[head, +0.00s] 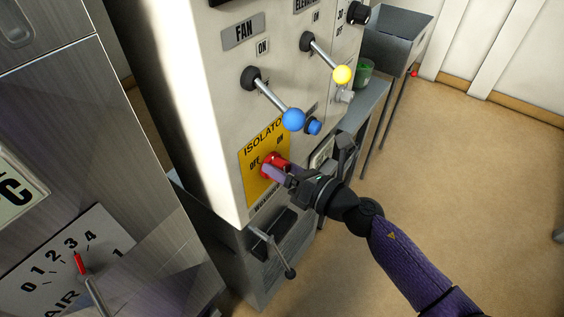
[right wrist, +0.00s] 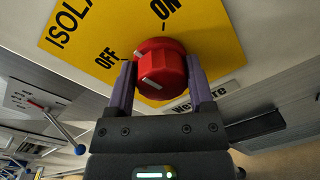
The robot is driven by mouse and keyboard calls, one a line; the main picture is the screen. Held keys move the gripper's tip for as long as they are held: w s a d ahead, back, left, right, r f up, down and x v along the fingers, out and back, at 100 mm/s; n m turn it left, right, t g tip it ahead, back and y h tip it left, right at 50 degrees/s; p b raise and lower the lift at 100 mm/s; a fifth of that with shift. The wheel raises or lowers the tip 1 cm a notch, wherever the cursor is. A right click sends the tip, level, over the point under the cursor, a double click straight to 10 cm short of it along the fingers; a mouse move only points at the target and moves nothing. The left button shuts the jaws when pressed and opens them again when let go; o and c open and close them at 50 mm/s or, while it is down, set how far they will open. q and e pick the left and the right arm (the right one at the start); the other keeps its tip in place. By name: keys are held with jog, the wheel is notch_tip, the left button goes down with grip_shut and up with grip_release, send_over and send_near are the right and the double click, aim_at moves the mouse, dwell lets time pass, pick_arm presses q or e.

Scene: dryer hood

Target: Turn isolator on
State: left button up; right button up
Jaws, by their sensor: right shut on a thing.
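The red isolator knob (head: 274,164) sits on a yellow plate (head: 252,187) marked ISOLATOR, OFF and ON, low on the white control panel. My right gripper (head: 277,171) is shut on the knob. In the right wrist view the knob (right wrist: 163,68) lies between the two purple fingers (right wrist: 160,88), one on each side. White marks show on the knob's face and rim; I cannot tell exactly which label they point to. The OFF label is left of the knob and the ON label above it in that view. My left gripper is not in view.
Above the knob, the FAN lever with a blue ball (head: 293,119) and the ELEVATOR lever with a yellow ball (head: 342,75) stick out. A blue button (head: 314,127) is close by. A small lever (head: 275,254) juts out below. Open floor (head: 480,190) lies to the right.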

jog(key=m+p, duration=0.2)
jog(key=m, duration=0.2)
jog(key=shift+w+r, duration=0.1)
jog(key=m+p, duration=0.1)
jog(key=m, duration=0.3)
jog(key=shift+d, duration=0.1)
jog(key=shift+f+m+g+p, duration=0.2)
jog(key=shift+m+g+p, duration=0.1)
jog(key=shift+m, duration=0.4)
